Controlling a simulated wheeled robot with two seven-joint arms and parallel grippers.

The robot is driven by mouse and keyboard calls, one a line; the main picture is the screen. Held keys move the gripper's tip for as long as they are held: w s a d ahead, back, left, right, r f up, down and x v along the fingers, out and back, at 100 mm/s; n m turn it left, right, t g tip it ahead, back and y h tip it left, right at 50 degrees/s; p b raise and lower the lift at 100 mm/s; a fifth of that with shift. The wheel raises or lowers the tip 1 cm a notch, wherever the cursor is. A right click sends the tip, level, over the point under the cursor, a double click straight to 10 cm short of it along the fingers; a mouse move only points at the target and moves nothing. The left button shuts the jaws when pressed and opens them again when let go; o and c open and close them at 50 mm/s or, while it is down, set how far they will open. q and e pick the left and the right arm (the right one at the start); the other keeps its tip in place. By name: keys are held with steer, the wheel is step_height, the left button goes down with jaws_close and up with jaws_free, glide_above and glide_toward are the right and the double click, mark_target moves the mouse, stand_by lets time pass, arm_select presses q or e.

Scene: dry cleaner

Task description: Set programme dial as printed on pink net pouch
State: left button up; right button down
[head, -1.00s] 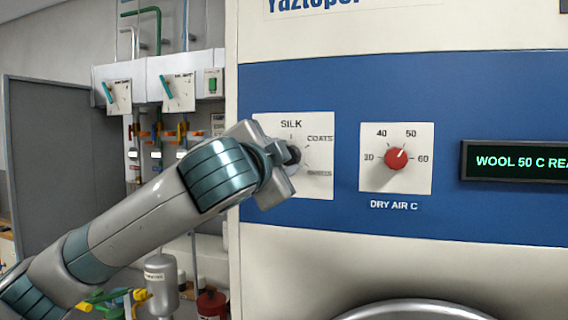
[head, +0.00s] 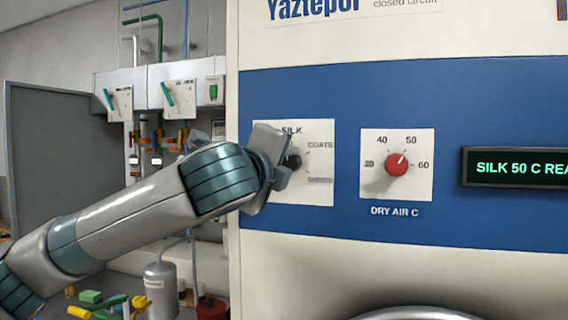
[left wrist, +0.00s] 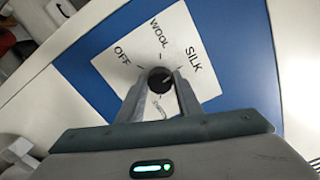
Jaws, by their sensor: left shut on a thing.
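The programme dial is a dark round knob (head: 293,161) on a white plate at the left of the blue panel; SILK, COATS and a blurred lower label are legible around it. The left wrist view shows the dial (left wrist: 160,79) with OFF, WOOL and SILK around it; its pointer is too small to read surely. My left gripper (head: 281,162) is shut on the dial, one finger on each side of it. The pink net pouch and my right gripper are not in view.
A red DRY AIR C dial (head: 397,162) sits to the right on its own white plate, its pointer near 50. A round metal door rim (head: 420,313) shows below. Pipes, valves and switch boxes (head: 160,88) stand behind at the left.

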arm_select(q)
steer(key=shift+f+m, duration=0.1)
steer(key=shift+m, duration=0.6)
steer(key=o, duration=1)
steer(key=shift+o, duration=0.2)
steer(key=shift+s, duration=0.1)
steer(key=shift+s+a+b, duration=0.15)
steer(key=shift+s+b, duration=0.15)
steer(key=shift+s, duration=0.15)
steer(key=b+v, duration=0.6)
steer(key=v, duration=1)
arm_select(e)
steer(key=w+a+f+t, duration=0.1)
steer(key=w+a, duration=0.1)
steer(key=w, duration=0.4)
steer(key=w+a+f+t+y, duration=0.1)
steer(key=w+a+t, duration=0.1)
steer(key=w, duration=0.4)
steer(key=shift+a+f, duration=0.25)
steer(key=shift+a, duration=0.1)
